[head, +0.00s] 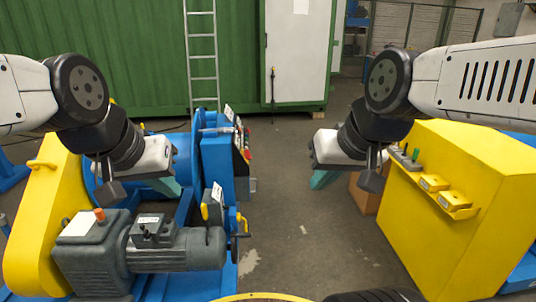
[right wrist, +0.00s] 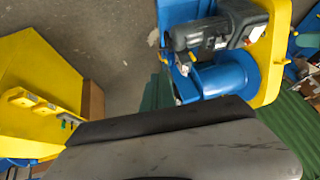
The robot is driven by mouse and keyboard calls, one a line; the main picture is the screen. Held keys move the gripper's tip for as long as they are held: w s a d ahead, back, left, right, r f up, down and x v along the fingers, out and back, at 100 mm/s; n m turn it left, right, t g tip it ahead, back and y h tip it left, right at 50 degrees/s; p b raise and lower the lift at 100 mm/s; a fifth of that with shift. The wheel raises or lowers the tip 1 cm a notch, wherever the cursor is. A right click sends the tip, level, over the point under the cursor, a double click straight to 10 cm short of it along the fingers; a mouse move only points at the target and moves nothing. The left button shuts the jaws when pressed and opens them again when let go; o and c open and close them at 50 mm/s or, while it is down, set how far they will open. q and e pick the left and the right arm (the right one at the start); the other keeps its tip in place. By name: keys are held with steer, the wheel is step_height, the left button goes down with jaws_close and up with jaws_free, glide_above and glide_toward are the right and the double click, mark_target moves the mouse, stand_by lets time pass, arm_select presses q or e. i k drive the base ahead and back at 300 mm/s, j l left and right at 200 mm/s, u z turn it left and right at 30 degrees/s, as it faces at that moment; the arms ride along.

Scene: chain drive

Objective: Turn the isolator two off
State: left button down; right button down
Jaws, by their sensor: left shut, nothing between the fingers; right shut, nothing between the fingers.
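A blue control panel (head: 219,160) stands upright on the machine at the middle, with a red control (head: 247,155) and small dark controls on its right-facing side. A lower blue post carries a white label (head: 217,193) and a yellow handle (head: 205,212). I cannot tell which control is isolator two; no number is readable. My left gripper (head: 165,186) is shut and empty above the grey motor, left of the panel. My right gripper (head: 323,180) is shut and empty over open floor, between the panel and the yellow cabinet.
The yellow cabinet (head: 450,190) at right has a ledge with small yellow boxes (head: 434,183). The grey motor (head: 178,250) and yellow guard (head: 35,230) are at lower left. Bare floor (head: 300,230) lies between machine and cabinet. A ladder (head: 203,60) leans behind.

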mark_target(247, 154)
steer(key=i+l+z, duration=0.15)
steer(key=l+z, duration=0.15)
steer(key=i+l+z, duration=0.15)
steer(key=l+z, duration=0.2)
steer(key=i+l+z, duration=0.3)
steer(key=i+l+u, duration=0.15)
steer(key=i, duration=0.2)
steer(key=i+l+u, duration=0.15)
steer(key=i+u, duration=0.2)
steer(key=u, duration=0.2)
steer(key=i+u, duration=0.25)
steer(key=u, duration=0.15)
steer(key=i+u, duration=0.25)
steer(key=u, duration=0.2)
steer(key=i+j+u, duration=0.1)
steer(key=i+u, duration=0.15)
steer(key=i, duration=0.15)
steer(key=i+u, duration=0.25)
steer(key=i, duration=0.15)
